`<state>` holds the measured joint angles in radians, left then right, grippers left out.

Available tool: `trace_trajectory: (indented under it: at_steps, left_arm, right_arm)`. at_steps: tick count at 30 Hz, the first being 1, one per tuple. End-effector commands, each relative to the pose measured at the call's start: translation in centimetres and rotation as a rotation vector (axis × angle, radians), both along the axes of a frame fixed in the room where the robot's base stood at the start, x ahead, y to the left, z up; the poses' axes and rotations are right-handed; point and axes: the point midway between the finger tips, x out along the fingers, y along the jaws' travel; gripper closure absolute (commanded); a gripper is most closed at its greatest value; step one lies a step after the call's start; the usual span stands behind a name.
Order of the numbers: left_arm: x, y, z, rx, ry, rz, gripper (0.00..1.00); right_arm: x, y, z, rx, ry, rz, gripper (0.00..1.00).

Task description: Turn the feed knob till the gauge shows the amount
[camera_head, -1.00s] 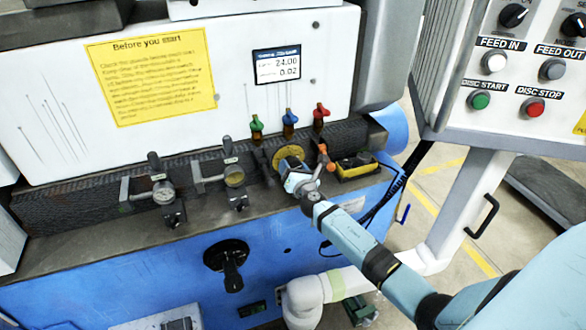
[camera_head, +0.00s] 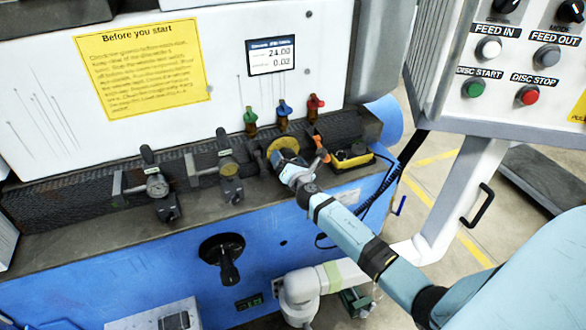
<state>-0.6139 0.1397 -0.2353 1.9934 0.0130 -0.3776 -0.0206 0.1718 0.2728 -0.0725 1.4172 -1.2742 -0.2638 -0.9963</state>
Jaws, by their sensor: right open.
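The gauge display (camera_head: 271,55) is a small screen on the white machine front; it reads 24.00 on the upper line and 0.02 on the lower. A round yellow dial (camera_head: 283,146), seemingly the feed knob, sits on the dark ledge below it. My right gripper (camera_head: 285,163) reaches in from the lower right, open, with its tip right at the dial and covering its lower part. I cannot tell whether the fingers touch it. My left gripper is not in view.
Green, blue and red valve handles (camera_head: 284,107) stand just behind the dial. An orange lever (camera_head: 321,149) and a yellow-black box (camera_head: 353,155) are close on its right. Two small gauges (camera_head: 157,186) are to the left. A button panel (camera_head: 513,70) hangs at upper right.

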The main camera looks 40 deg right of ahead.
Motion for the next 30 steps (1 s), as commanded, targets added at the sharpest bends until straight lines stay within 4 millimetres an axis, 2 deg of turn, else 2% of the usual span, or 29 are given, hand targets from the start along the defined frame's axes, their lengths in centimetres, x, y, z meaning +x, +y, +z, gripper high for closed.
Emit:
trace_trajectory:
  at_steps: [5,12,18,24,30]
  left_arm:
    - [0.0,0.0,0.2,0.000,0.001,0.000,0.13]
    - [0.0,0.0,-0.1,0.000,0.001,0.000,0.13]
    - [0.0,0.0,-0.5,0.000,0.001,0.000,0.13]
    - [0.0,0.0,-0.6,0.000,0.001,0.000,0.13]
    - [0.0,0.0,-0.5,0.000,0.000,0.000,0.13]
  right_arm:
    - [-2.7,0.6,-0.1,-0.002,0.003,0.002,0.13]
    - [-8.2,2.0,-0.2,-0.001,0.002,0.003,0.13]
    - [-11.6,2.8,-0.2,0.001,0.001,0.001,0.13]
    - [-13.0,3.1,0.0,0.000,0.000,0.000,0.13]
    - [-13.1,3.2,0.0,0.000,0.000,0.000,0.13]
